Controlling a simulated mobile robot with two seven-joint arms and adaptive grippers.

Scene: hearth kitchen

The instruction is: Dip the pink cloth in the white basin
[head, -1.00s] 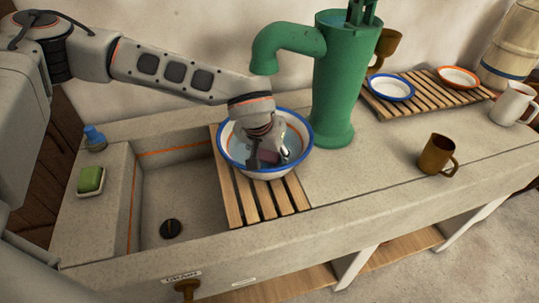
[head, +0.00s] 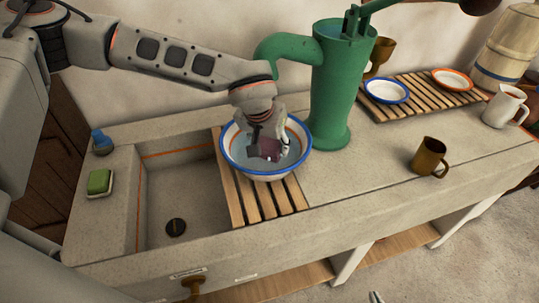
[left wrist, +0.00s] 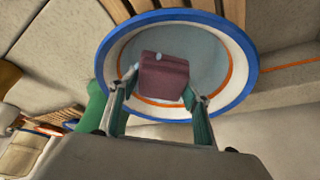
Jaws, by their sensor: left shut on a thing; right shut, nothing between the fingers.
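The white basin (head: 237,165) with a blue rim holds water and stands on the wooden slats beside the sink. My left gripper (head: 266,146) reaches down into it, shut on the pink cloth (head: 270,150), a dull mauve folded piece. In the left wrist view the cloth (left wrist: 163,78) sits between the two fingers (left wrist: 160,100), inside the rim of the basin (left wrist: 240,50). I cannot tell how deep it is in the water. Only a small tip of my right gripper (head: 376,297) shows at the bottom edge, away from the basin.
A green pump (head: 335,95) stands close behind the basin, its spout near my left arm. The sink (head: 180,195) is left, with green soap (head: 99,182) and a blue-topped bottle (head: 102,142). A brown mug (head: 428,157), white mug (head: 505,105) and dish rack (head: 420,100) stand right.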

